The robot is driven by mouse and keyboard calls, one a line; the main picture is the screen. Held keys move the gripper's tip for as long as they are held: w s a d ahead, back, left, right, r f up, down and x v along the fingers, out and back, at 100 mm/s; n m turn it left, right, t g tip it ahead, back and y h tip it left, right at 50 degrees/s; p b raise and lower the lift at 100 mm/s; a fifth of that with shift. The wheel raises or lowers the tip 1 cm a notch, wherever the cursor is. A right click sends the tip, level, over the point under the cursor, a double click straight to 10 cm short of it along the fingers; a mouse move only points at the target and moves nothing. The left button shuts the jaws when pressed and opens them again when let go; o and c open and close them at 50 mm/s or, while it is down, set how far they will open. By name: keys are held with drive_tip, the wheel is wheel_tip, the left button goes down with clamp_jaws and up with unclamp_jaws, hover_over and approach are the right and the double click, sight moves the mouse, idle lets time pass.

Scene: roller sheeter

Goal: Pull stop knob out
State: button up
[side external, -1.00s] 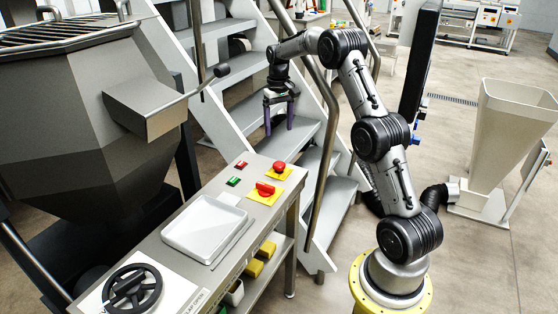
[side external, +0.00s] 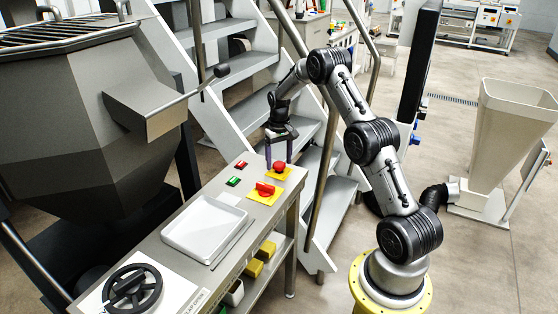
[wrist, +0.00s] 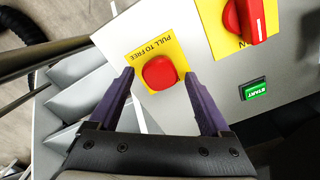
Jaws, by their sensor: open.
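The stop knob (side external: 279,166) is a red mushroom button on a yellow plate at the far end of the panel's top. In the wrist view the red knob (wrist: 159,72) sits on a yellow plate marked "PULL TO FREE" (wrist: 148,52). My gripper (side external: 279,166) is open, pointing down, above or just behind the knob. In the wrist view its purple fingers (wrist: 158,75) lie to either side of the knob with gaps, and nothing is between them in contact. The exact height of the fingertips over the panel cannot be told.
A red rotary switch (side external: 265,188) on a yellow plate stands close by. A green start button (wrist: 256,90) and a red button (side external: 241,164) are also on the panel. A white tray (side external: 166,236) lies nearer. A stair handrail (side external: 325,190) runs close behind my gripper.

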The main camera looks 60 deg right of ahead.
clamp_jaws()
idle(0.5)
